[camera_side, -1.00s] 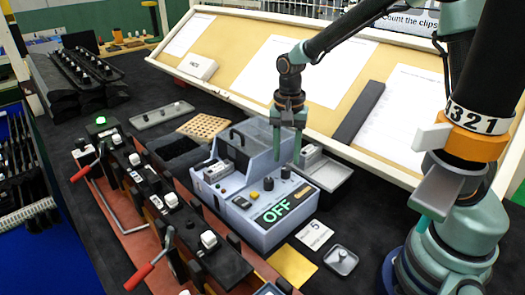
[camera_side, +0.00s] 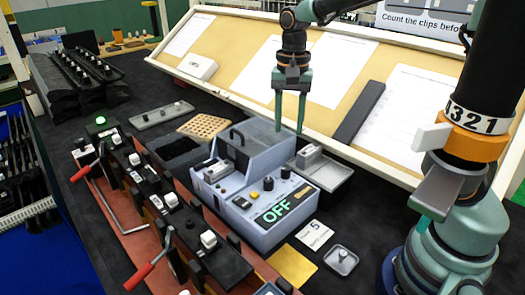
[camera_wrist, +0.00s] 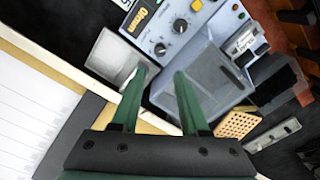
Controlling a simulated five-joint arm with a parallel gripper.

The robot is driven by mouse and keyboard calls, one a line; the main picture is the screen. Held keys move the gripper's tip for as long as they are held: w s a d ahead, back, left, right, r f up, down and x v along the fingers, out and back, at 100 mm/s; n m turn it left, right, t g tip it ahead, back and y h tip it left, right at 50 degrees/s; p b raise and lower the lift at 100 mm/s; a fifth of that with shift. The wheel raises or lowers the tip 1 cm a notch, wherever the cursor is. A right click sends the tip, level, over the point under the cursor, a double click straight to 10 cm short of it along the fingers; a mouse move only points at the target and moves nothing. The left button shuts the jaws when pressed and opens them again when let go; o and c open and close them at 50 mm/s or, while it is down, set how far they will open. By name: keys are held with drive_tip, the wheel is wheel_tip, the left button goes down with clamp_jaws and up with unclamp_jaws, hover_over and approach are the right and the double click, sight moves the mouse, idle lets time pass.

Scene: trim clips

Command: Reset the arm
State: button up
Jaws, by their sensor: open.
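My gripper (camera_side: 290,128) is open and empty in the side view. Its fingers point down and hang above the back of the grey machine box (camera_side: 250,222) with the green OFF display. In the wrist view my gripper (camera_wrist: 157,75) shows two green fingers spread apart with nothing between them. The machine box (camera_wrist: 190,45) lies beyond the fingertips there, with its knobs and display at the top. A grey tray (camera_side: 328,178) with a small metal-coloured block in it stands right of the box, and the tray (camera_wrist: 118,60) shows left of the fingers in the wrist view.
A tilted tan board (camera_side: 235,50) with white sheets runs behind the machine. Clamps with red handles (camera_side: 140,276) stand front left. A perforated wooden block (camera_side: 203,127) and a grey strip tray (camera_side: 162,115) lie left of the box. A numbered card (camera_side: 314,234) lies in front.

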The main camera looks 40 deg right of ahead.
drive_tip(key=s+a+r+n+t, duration=0.1)
drive_tip(key=s+r+n+t, duration=0.3)
drive_tip(key=s+n, duration=0.5)
drive_tip(key=shift+s+n+t, duration=0.25)
drive_tip(key=shift+n+t, duration=0.55)
drive_tip(key=shift+n, duration=0.3)
